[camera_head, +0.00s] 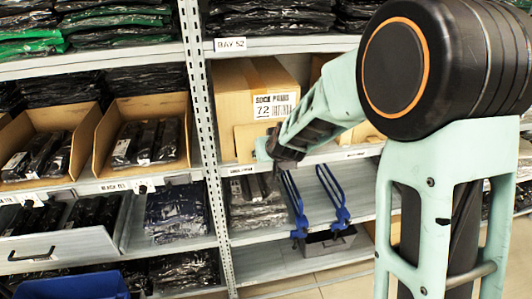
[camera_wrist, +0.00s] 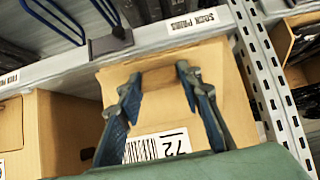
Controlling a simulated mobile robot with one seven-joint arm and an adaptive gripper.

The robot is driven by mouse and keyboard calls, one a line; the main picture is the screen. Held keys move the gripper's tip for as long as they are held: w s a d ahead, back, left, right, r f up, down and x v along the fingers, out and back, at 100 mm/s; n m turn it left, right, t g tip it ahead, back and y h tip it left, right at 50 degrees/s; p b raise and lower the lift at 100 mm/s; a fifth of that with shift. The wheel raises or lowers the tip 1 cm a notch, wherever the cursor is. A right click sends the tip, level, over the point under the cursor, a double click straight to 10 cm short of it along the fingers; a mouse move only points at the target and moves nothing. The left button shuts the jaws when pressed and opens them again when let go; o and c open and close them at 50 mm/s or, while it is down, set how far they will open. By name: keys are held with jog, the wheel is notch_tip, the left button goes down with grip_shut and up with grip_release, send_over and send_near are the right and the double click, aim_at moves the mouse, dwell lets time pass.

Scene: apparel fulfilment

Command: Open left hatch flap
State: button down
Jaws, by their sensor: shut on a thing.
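A cardboard box (camera_head: 228,103) labelled sock pairs with a large 72 stands on the middle shelf in the head view. A small cardboard hatch flap (camera_head: 245,143) shows low on its front, below the label (camera_head: 275,105). My gripper (camera_head: 266,152) is at the right edge of this flap. In the wrist view the box (camera_wrist: 235,110) appears turned over, with its 72 label (camera_wrist: 155,147) partly behind the fingers. My gripper (camera_wrist: 161,76) has its fingertips apart at the cardboard, shut on the flap. The exact grip contact is hard to make out.
A metal upright (camera_head: 203,110) stands just left of the box. Shelf edges run below and above it. Blue hooks (camera_head: 335,195) are on the lower shelf. Another box (camera_wrist: 68,130) stands beside it in the wrist view. Open bins (camera_head: 145,135) are at left.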

jog(key=shift+w+a+r, duration=0.1)
jog(key=shift+w+r, duration=0.15)
jog(key=shift+r, duration=0.6)
jog(key=c, duration=1.7)
grip_release()
jog(key=shift+o, duration=1.7)
jog(key=shift+s+f, duration=0.1)
jog(key=shift+f, duration=0.2)
jog(key=v, duration=0.7)
jog(key=shift+s+r, duration=0.15)
jog(key=shift+s, duration=0.1)
